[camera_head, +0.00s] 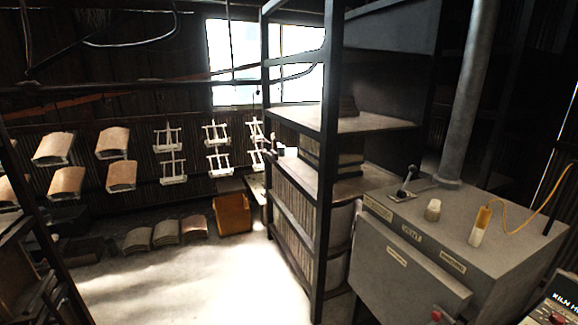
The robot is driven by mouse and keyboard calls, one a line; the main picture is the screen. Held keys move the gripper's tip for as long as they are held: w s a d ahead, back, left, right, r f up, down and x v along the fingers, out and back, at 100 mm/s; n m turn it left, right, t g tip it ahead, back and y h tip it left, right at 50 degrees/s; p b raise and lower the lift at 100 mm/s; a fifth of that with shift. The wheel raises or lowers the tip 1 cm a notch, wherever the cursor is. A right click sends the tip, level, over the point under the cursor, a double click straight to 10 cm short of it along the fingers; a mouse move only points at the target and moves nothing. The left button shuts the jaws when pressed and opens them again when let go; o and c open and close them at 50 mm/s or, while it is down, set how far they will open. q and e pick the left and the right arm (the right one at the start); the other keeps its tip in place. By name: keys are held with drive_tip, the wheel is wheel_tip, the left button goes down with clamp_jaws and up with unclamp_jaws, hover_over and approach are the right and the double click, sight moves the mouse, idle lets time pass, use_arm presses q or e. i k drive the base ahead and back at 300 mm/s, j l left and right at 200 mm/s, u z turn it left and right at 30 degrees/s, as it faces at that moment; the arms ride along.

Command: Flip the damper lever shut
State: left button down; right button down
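A small lever (407,180) with a dark knob stands on top of the grey kiln-like box (400,235) at the right, near the foot of the grey flue pipe (471,90). The lever tilts up and slightly to the right from a pale metal base plate. I cannot read from its pose whether it is open or shut. Labels are fixed to the box top and front; their text is too small to read surely. Neither of my grippers is in view.
A pale plug (433,210) and a yellow-and-white piece (480,226) with an orange cord stand on the box top. A red knob (437,315) is on its front. A dark shelf rack (328,150) stands left of it. Hangers with curved tiles (112,142) hang at left; open floor (200,275) lies below.

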sight(408, 179)
drive_tip(key=i+l, duration=0.15)
drive_tip(key=i, duration=0.3)
drive_tip(key=i+l, duration=0.15)
drive_tip(key=i, duration=0.3)
